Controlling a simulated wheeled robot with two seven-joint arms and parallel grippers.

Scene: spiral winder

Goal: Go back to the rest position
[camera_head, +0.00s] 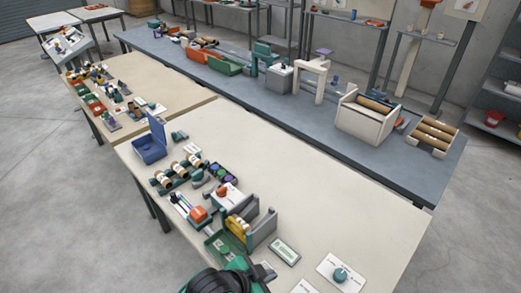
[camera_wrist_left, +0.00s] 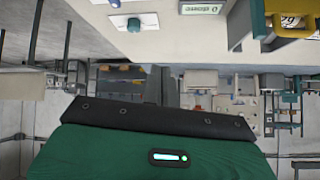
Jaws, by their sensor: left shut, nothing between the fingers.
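My left gripper (camera_head: 228,280) shows at the bottom edge of the head view as a black and green shape, just in front of the near table (camera_head: 330,215). It is shut and holds nothing. In the left wrist view my green wrist housing with a black bar fills the lower part. The winder, a grey stand with a yellow roll (camera_head: 238,228), stands on the near table beyond the gripper. The yellow roll also shows in the left wrist view (camera_wrist_left: 288,22) at the top right. My right gripper is in neither view.
A green tray (camera_head: 220,246) lies close to my left gripper. A labelled plate (camera_head: 285,250) and a white card with a teal knob (camera_head: 340,275) lie to the right. A blue open box (camera_head: 150,150) stands farther left. The table's right part is mostly clear.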

